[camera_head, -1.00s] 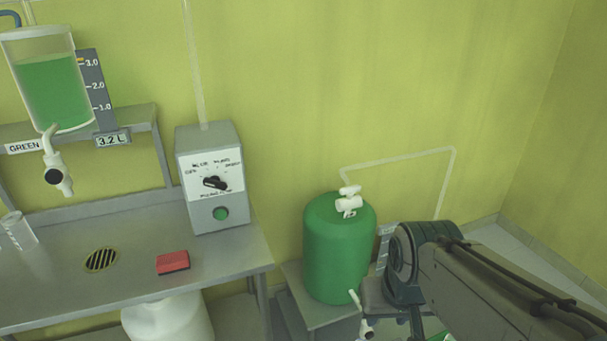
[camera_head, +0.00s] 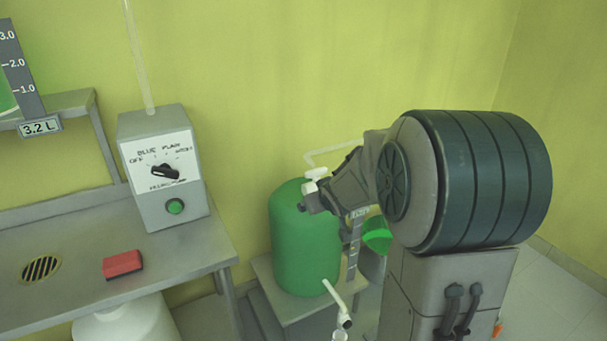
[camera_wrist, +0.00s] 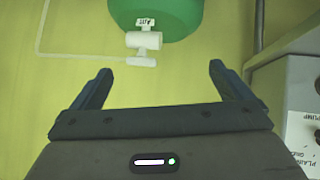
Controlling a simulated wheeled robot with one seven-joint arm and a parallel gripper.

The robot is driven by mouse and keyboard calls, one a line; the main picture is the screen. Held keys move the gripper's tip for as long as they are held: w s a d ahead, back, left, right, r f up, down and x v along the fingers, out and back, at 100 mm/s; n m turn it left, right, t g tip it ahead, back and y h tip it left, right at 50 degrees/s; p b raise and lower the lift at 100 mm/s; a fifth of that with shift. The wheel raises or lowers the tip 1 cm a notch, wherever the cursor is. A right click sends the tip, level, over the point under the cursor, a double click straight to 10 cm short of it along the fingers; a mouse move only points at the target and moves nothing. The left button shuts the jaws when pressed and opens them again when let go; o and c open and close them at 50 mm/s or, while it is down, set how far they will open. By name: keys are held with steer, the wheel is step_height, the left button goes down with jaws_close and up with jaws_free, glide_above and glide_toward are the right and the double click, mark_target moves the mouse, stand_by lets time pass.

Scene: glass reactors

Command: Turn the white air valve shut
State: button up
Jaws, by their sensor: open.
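The white air valve (camera_head: 315,174) sits on top of the green tank (camera_head: 292,245). In the wrist view the valve (camera_wrist: 143,41) shows a white body with a crossbar handle (camera_wrist: 141,61) and a small label (camera_wrist: 146,22) marked AIR, in front of the green tank (camera_wrist: 160,12). My gripper (camera_wrist: 155,80) is open, its two dark fingers spread to either side of the handle and apart from it, with nothing between the tips. In the head view my gripper (camera_head: 310,197) is close to the valve, and my arm hides part of the tank's right side.
A grey control box (camera_head: 165,175) with a dial and green button stands on the steel table (camera_head: 190,262) at left, with a red block (camera_head: 123,264). A thin white tube (camera_wrist: 42,25) runs along the wall. A white spout (camera_head: 340,308) sticks out low by the tank.

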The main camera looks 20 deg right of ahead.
steer(key=w+d+f+t+y+b, duration=0.25)
steer(key=w+d+f, duration=0.2)
steer(key=w, duration=0.25)
steer(key=t+y+b, duration=0.2)
steer(key=t+b, duration=0.1)
steer(key=t, duration=0.2)
glide_toward(318, 174)
steer(key=shift+n, duration=0.3)
steer(key=w, duration=0.3)
steer(key=w+a, duration=0.1)
steer(key=w, duration=0.3)
steer(key=w+a, duration=0.1)
steer(key=w, duration=0.3)
steer(key=shift+a, duration=0.1)
steer(key=c, duration=1)
